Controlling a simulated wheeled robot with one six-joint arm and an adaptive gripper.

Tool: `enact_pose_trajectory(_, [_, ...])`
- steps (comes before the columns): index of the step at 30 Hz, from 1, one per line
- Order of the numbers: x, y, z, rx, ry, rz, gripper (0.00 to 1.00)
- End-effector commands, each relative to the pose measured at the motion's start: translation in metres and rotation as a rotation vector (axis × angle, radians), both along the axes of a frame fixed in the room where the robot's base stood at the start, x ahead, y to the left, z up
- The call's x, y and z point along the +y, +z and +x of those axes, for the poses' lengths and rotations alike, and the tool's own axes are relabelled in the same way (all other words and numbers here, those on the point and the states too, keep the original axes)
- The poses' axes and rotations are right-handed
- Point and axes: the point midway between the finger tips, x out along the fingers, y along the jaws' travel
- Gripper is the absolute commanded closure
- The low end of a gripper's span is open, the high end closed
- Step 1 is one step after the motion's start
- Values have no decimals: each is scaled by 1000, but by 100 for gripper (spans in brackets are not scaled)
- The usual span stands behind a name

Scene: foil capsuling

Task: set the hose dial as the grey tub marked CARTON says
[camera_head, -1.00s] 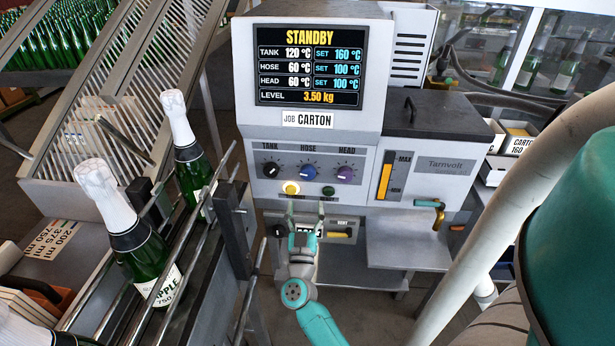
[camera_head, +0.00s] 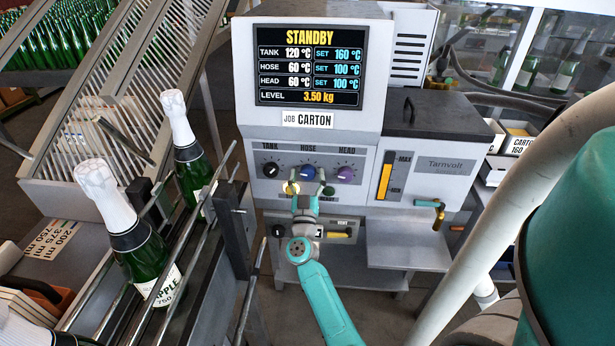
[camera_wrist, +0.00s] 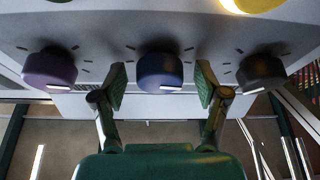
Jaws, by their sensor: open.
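The blue hose dial (camera_head: 308,172) sits in the middle of three dials on the grey machine's panel, under the word HOSE. My gripper (camera_head: 308,185) is open just in front of and below it. In the wrist view the blue dial (camera_wrist: 160,72) shows between the two spread fingers of my gripper (camera_wrist: 160,88), with a gap on each side. The screen (camera_head: 310,65) reads STANDBY, with hose 60 °C and set 100 °C. The grey tub (camera_head: 518,145) marked CARTON stands at the right; its label shows 160, and the rest is hidden behind a pale tube.
A black tank dial (camera_head: 270,170) and a purple head dial (camera_head: 345,174) flank the blue one. A lit yellow button (camera_head: 290,188) is below them. Green bottles (camera_head: 140,250) stand in a railed conveyor at left. A metal shelf (camera_head: 408,243) juts out at lower right.

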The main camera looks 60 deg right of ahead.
Motion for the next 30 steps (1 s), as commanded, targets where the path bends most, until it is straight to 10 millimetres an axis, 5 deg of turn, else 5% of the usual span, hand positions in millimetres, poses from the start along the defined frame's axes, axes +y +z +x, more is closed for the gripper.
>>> enact_pose_trajectory(2, [0, 0, 0, 0, 0, 0, 27])
enact_pose_trajectory(9, [0, 0, 0, 0, 0, 0, 87])
enact_pose_trajectory(20, [0, 0, 0, -39, 0, 16, 87])
enact_pose_trajectory(30, [1, 0, 2, -250, 0, 104, 87])
